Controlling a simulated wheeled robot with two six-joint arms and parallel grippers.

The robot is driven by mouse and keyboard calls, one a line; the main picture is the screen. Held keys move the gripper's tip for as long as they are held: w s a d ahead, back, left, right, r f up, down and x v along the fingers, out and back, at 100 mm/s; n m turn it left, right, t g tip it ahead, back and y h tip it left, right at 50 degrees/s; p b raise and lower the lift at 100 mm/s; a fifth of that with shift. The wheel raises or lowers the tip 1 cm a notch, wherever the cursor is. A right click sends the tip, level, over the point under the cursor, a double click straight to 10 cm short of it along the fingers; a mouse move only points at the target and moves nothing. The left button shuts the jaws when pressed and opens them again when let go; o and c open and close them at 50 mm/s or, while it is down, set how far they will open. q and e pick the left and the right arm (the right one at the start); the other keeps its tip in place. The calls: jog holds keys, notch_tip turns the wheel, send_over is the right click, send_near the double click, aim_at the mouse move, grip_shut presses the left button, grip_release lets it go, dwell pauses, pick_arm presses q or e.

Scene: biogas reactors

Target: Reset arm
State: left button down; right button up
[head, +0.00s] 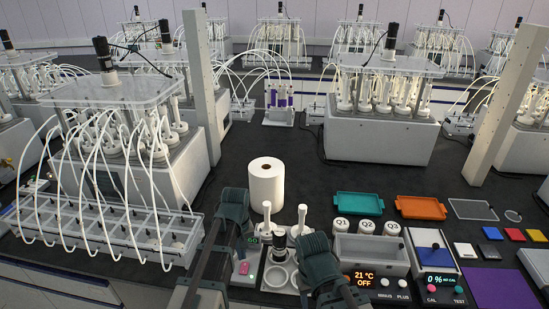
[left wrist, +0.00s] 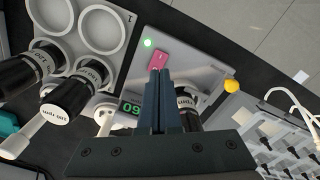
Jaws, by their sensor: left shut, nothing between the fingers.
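My left gripper (left wrist: 160,76) is shut and empty, its fingers pressed together in the left wrist view. Its fingertips appear just beside a pink switch (left wrist: 158,57) on a light grey device with a lit green lamp (left wrist: 147,43) and a green-digit display (left wrist: 130,109). I cannot tell whether the fingers touch the device. In the head view my left arm rises from the bottom, left of the paper roll, and the pink switch (head: 244,268) shows beside it. Another dark arm part of mine shows at the bottom centre; no right gripper fingers show.
A white paper roll (head: 266,186) stands behind. A tube-filled reactor unit (head: 130,165) is at left. Teal (head: 359,204) and orange (head: 420,207) trays lie right.

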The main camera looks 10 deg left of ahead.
pick_arm(q)
jog(key=s+d+m+y, duration=0.1)
jog(key=s+d+m, duration=0.8)
jog(key=s, duration=0.5)
jog(key=shift+d, duration=0.7)
